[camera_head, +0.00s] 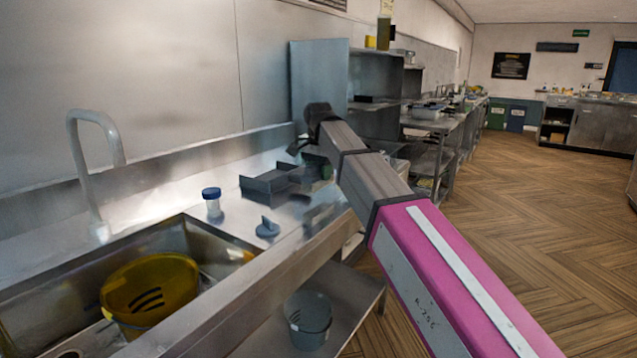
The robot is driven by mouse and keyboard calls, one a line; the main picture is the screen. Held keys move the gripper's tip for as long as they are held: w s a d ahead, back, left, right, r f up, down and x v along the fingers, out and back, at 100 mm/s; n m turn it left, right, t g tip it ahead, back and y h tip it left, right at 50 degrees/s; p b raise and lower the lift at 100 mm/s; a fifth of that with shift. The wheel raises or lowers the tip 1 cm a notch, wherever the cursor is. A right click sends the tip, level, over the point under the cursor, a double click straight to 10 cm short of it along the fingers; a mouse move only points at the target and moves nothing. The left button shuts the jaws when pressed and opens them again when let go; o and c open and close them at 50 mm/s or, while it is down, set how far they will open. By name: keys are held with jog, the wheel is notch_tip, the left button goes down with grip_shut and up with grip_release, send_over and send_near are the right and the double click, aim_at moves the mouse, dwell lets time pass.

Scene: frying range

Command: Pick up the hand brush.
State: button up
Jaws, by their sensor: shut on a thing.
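My arm reaches from the lower right over the steel counter. My gripper (302,146) is at its far end, small and dark, pointing down above the back of the counter. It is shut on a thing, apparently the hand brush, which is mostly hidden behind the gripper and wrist. The brush's shape and bristles cannot be made out, and I cannot tell whether it touches the counter.
A grey open tray (271,185), a blue-lidded jar (212,202) and a blue-grey knobbed piece (267,228) stand on the counter. A yellow bucket (150,290) sits in the sink at left. A grey bucket (309,318) stands on the lower shelf. The floor at right is clear.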

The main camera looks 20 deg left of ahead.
jog(key=s+a+r, duration=0.7)
jog(key=s, duration=0.1)
jog(key=shift+s+a, duration=0.35)
